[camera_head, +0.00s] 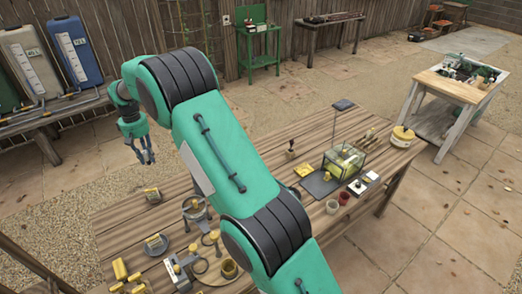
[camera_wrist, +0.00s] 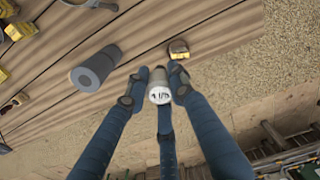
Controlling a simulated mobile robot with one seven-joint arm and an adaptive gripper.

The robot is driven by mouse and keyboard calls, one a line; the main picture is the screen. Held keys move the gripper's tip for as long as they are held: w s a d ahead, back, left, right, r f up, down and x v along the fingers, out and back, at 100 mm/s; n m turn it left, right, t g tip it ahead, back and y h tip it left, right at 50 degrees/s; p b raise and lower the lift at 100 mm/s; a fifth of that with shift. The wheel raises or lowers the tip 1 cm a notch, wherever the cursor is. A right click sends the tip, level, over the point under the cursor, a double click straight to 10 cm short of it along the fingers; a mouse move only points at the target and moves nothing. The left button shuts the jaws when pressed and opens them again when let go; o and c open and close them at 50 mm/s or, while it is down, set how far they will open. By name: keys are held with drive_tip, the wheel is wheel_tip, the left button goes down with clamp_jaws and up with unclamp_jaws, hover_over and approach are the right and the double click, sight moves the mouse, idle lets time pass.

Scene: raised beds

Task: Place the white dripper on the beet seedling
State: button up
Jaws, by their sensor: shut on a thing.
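My gripper (camera_head: 146,158) hangs in the air at the left end of the wooden table in the head view. In the wrist view its dark blue fingers (camera_wrist: 157,84) are closed around the white dripper (camera_wrist: 160,96), a small cylinder whose pale end face carries dark print that looks like "1 l/h". The dripper is too small to make out between the fingers in the head view. I cannot pick out the beet seedling with certainty in either view.
The wooden table (camera_head: 290,188) carries several small yellow items, a glass box (camera_head: 344,160) and small pots. A white bench (camera_head: 450,88) with plants stands at right.

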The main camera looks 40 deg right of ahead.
drive_tip(key=s+d+m, duration=0.2)
drive_tip(key=d+m, duration=0.1)
drive_tip(key=d, duration=1.4)
drive_tip(key=s+d+m, duration=0.3)
drive_tip(key=d+m, duration=0.1)
drive_tip(key=d, duration=1.4)
drive_tip(key=s+d+m, duration=0.3)
drive_tip(key=s+d, duration=0.5)
drive_tip(key=d, duration=0.6)
drive_tip(key=s+d+m, duration=0.3)
drive_tip(key=s+d, duration=0.6)
drive_tip(key=d, duration=0.5)
wheel_tip(320, 180, down, 18)
drive_tip(key=shift+w, duration=0.15)
drive_tip(key=shift+w, duration=0.1)
drive_tip(key=shift+w+d+f, duration=0.25)
drive_tip(key=shift+w+d, duration=1.35)
drive_tip(key=shift+w, duration=0.5)
drive_tip(key=shift+w+d+f, duration=0.25)
drive_tip(key=shift+w+d, duration=1.3)
drive_tip(key=shift+w, duration=0.55)
drive_tip(key=shift+w+d+f, duration=0.25)
drive_tip(key=shift+w+d, duration=1.35)
drive_tip(key=shift+w, duration=0.5)
